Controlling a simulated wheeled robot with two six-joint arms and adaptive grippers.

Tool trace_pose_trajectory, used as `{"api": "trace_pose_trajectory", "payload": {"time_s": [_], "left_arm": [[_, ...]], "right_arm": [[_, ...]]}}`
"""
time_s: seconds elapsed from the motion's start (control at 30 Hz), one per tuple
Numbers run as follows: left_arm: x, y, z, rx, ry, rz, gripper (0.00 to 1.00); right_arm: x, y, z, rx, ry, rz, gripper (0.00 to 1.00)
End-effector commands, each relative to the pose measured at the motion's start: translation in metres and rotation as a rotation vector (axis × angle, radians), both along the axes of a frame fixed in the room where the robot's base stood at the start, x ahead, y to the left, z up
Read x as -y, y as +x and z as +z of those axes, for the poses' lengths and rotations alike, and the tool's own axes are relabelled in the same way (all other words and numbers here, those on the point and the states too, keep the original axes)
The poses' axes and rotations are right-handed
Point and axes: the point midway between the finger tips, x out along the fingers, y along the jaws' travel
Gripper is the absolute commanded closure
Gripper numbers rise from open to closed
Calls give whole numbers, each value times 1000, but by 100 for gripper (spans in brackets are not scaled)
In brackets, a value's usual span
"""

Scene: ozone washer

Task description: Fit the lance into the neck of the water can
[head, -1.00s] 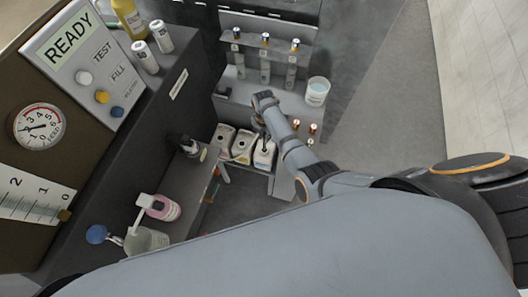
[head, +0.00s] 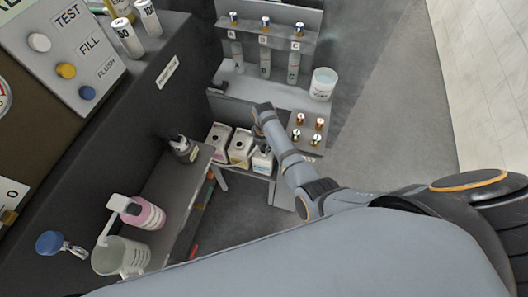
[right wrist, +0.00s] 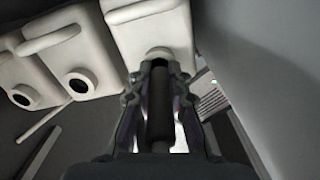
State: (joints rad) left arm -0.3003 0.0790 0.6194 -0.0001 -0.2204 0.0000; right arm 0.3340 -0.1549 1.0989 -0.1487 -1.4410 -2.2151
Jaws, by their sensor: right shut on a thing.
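Three white cans stand side by side on a low shelf in the head view: a left one (head: 218,139), a middle one (head: 240,149) and a right one (head: 262,162). I cannot read which is the water can. My right gripper (head: 262,143) is over the right can, pointing down. In the right wrist view the gripper (right wrist: 160,80) is shut on a dark cylinder, the lance (right wrist: 160,108). The lance is in line with the pale neck (right wrist: 158,52) of that can (right wrist: 150,25). The fingers hide whether its tip is inside. My left gripper is out of view.
The other two cans have open dark necks, (right wrist: 78,84) and (right wrist: 22,97). A grey wall (right wrist: 245,60) is close on the right in the wrist view. A white tub (head: 323,84) and several brass fittings (head: 300,120) are near my right arm.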

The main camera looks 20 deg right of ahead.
Motion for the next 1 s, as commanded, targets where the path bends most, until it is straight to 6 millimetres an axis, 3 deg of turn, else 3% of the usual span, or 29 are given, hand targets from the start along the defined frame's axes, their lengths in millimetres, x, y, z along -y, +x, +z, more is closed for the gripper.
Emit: {"api": "trace_pose_trajectory", "payload": {"time_s": [0.33,0.37,0.53,0.87,1.0], "left_arm": [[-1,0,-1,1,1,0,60],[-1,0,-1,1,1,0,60],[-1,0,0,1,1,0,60],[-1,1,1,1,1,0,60],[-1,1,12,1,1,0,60]], "right_arm": [[0,1,-2,1,0,0,100],[0,1,-3,1,0,0,82],[0,1,-2,1,0,0,60],[0,1,0,1,0,0,60],[0,1,12,1,0,0,60]]}}
